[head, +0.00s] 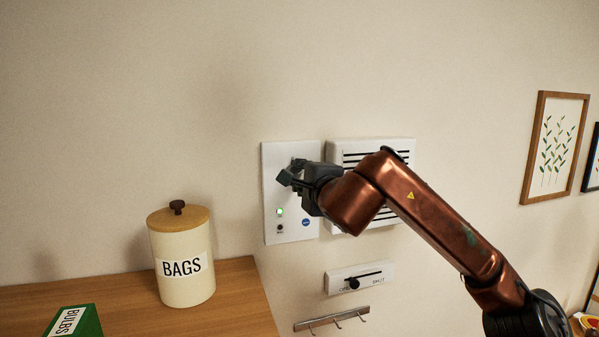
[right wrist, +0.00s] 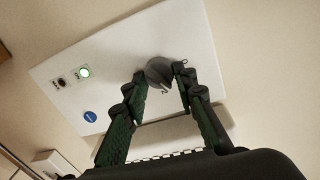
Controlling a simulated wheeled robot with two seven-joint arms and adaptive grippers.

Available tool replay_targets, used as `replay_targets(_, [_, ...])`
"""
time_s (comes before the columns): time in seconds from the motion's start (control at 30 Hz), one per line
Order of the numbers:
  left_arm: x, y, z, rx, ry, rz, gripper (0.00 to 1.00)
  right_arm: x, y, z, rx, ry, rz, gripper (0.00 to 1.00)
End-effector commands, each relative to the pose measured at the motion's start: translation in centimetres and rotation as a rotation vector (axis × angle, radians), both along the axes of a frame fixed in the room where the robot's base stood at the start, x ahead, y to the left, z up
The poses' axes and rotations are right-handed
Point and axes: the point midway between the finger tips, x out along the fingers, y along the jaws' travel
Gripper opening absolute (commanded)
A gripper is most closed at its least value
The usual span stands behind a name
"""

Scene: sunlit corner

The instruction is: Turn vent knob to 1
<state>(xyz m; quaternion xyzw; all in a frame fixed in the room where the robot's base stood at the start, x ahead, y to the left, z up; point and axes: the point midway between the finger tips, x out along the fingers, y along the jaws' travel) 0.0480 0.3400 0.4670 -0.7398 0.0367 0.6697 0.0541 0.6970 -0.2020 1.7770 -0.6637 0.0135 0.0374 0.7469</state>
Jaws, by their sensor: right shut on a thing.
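The vent knob (right wrist: 158,70) is a dark grey round knob on a white wall panel (head: 271,165). My right gripper (head: 291,174) is at the upper part of this panel, its fingers shut on the knob from two sides. In the head view the gripper hides most of the knob. The panel has a lit green light (head: 280,211) and a blue round sticker (head: 306,222). My left gripper is not in view.
A white slotted vent (head: 400,150) is on the wall right of the panel, partly behind my right arm. A BAGS canister (head: 181,285) and green BULBS box (head: 88,322) stand on a wooden top (head: 235,310).

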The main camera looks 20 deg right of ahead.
Motion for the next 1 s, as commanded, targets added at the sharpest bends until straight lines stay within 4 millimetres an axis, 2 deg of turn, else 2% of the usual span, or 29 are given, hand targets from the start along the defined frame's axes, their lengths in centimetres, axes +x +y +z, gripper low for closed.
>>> replay_targets(0.4, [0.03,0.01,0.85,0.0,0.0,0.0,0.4,-0.02,0.05,0.19,-0.2,-0.01,0.0,0.02])
replay_targets(0.97, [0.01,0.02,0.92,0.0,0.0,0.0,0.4,-0.02,0.04,0.15,-0.23,-0.011,0.0,0.02])
replay_targets(1.0, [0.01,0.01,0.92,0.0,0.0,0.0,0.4,-0.02,0.04,0.15,-0.229,-0.011,0.0,0.27])
